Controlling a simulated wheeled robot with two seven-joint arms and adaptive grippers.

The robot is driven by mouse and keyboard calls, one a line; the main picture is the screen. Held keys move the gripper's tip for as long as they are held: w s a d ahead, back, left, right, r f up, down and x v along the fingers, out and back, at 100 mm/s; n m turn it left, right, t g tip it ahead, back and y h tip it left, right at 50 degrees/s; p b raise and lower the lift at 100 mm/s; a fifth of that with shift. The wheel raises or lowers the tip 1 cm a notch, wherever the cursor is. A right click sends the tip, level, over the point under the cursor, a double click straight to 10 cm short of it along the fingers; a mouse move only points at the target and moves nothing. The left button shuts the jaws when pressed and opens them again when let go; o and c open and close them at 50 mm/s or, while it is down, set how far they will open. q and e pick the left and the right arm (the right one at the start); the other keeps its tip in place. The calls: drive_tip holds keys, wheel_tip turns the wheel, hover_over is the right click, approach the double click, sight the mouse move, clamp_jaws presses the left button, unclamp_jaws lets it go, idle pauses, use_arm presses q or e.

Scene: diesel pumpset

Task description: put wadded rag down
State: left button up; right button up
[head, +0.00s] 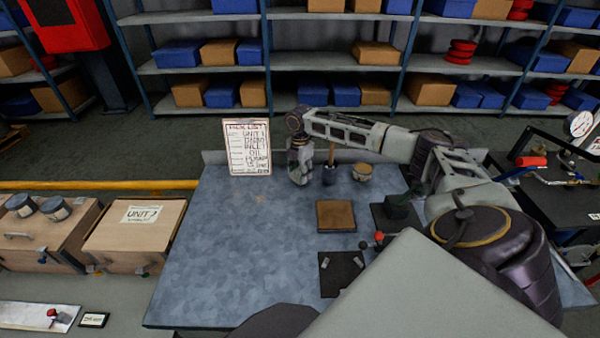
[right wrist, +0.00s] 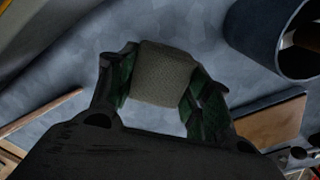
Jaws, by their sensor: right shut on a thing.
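My right gripper (head: 299,176) is over the back part of the blue-grey tabletop (head: 225,260), just right of the pick list sign. In the right wrist view, the right gripper (right wrist: 158,90) is shut on a grey-brown wadded rag (right wrist: 165,72), with its green-lined fingers on either side. The tabletop shows behind the rag; I cannot tell whether the rag touches it. In the head view the rag is too small to make out clearly. My left gripper is not in view.
A pick list sign (head: 248,147) stands at the back edge. A dark cup (head: 329,175) and a small tan-topped pot (head: 362,172) stand right of the gripper. A brown pad (head: 336,215) lies nearer. Wooden unit boxes (head: 135,235) stand at left. The table's left half is clear.

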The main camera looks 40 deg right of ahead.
sight(300, 171)
drive_tip(key=o, duration=0.9)
drive_tip(key=shift+f, duration=0.1)
wheel_tip(300, 171, up, 12)
drive_tip(key=shift+r, duration=0.15)
idle(0.4)
idle(0.8)
